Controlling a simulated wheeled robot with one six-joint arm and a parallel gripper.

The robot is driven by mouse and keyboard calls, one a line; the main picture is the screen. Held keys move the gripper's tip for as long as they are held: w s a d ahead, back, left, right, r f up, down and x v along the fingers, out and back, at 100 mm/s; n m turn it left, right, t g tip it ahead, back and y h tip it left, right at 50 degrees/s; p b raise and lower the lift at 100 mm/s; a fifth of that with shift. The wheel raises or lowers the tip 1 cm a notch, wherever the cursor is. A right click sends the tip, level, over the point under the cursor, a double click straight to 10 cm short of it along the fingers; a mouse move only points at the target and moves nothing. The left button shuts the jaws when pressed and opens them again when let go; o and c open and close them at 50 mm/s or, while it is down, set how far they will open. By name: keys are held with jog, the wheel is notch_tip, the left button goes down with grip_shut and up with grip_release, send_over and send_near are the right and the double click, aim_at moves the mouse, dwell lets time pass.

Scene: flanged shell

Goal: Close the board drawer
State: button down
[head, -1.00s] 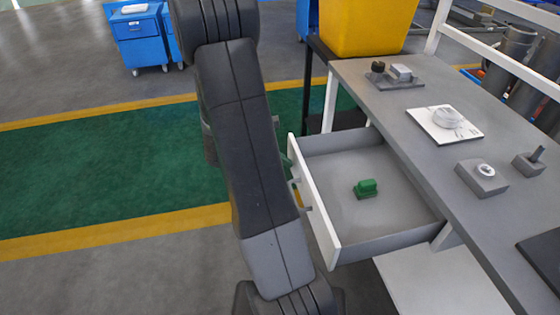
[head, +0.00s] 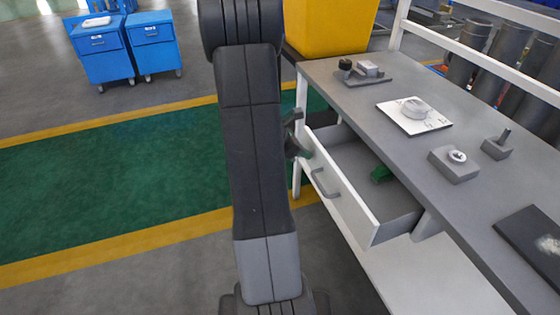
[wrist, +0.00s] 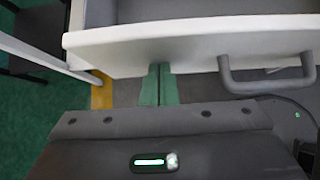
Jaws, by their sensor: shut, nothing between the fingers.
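The board drawer (head: 350,200) has a white front with a grey handle (head: 322,184) and stands partly open under the grey bench top. In the wrist view the drawer's white front edge (wrist: 195,40) spans the upper part, with the handle at the right. My gripper (head: 296,138) is at the far end of the drawer front in the head view, partly hidden behind my arm. In the wrist view its green fingers (wrist: 158,85) are shut together and empty. Their tips are at the drawer front, left of the handle; contact is hard to judge.
The bench top (head: 400,160) holds a white board (head: 414,116), small grey fixtures and a dark plate (head: 535,238). A yellow bin (head: 335,28) stands behind.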

send_over(339, 160)
jog(key=shift+a+b, duration=0.15)
jog(key=shift+b, duration=0.15)
jog(key=shift+r, duration=0.1)
jog(key=shift+w+r, duration=0.1)
